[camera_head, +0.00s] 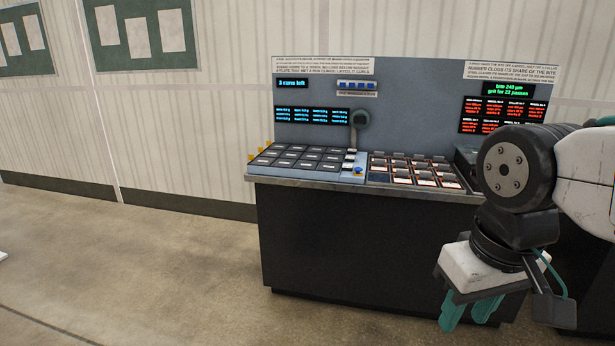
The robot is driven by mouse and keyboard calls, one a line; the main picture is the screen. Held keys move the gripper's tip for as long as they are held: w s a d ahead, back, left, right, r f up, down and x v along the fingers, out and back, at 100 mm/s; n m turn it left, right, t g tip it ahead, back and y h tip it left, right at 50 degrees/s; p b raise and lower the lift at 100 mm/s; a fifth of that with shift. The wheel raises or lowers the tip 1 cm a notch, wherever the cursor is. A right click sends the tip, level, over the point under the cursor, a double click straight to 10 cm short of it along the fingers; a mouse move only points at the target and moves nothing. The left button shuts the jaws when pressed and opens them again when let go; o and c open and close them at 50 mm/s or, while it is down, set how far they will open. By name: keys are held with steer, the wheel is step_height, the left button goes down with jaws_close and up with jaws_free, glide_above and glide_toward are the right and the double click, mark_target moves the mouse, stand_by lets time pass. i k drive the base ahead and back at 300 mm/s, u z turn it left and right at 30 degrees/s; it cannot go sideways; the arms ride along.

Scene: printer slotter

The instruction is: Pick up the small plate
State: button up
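My gripper (468,313) hangs at the lower right, in front of the dark workbench and well below its top. Its two teal fingers point down with a gap between them, and nothing shows between them. Several small dark plates (290,153) lie in rows on a blue-grey tray (262,176) on the left half of the bench. To the right, several small pieces with white and orange marks (402,170) sit in a second grid. I cannot tell which piece is the small plate. My arm hides the right end of the bench.
The workbench (340,240) has a grey top edge and an upright back panel (400,120) with lit displays. A small blue knob (358,170) is at the tray's right. The floor (130,270) left of the bench is clear.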

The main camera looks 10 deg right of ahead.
mark_target(401, 176)
steer(key=z, duration=0.35)
steer(key=i, duration=1.8)
steer(key=z, duration=2.95)
steer(key=i, duration=2.15)
steer(key=u, duration=2.9)
